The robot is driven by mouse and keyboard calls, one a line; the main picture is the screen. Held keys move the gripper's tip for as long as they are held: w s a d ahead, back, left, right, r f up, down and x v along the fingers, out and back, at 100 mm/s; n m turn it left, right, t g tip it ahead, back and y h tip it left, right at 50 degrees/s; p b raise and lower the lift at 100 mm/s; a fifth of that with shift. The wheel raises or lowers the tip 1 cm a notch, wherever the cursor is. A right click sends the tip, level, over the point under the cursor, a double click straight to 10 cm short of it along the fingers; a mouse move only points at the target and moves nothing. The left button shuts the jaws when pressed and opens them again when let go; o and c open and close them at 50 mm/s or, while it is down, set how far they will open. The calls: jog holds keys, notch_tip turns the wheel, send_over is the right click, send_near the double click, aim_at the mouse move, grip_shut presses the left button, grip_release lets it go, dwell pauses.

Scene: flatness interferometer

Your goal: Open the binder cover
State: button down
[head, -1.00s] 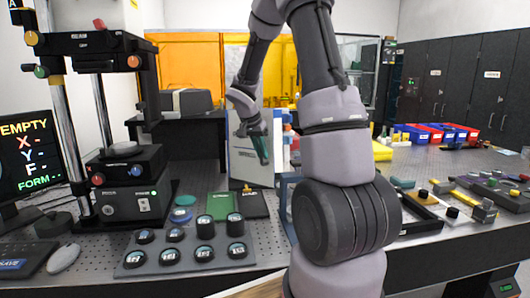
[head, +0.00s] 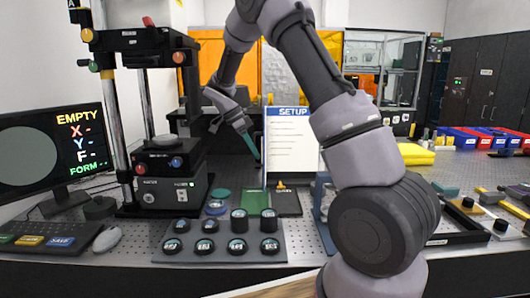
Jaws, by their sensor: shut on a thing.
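The binder stands upright on the bench, facing me, with its white page (head: 292,145) headed SETUP in full view. Its cover (head: 264,140) shows as a thin, nearly edge-on strip along the left side of the page, swung away from it. My gripper (head: 256,155) comes down from the upper left, with its dark teal fingers at the cover strip. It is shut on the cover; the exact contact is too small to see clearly.
A tray of round optics (head: 220,243) lies in front of the binder, with a green pad (head: 255,201) between. The interferometer stand (head: 165,150) and monitor (head: 50,155) are on the left. Parts trays and bins (head: 485,138) lie to the right, past my arm.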

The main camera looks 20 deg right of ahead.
jog(key=shift+w+a+m, duration=0.4)
jog(key=shift+w+a, duration=0.05)
jog(key=shift+a, duration=0.2)
jog(key=c, duration=0.9)
grip_release()
notch_tip(320, 180, up, 10)
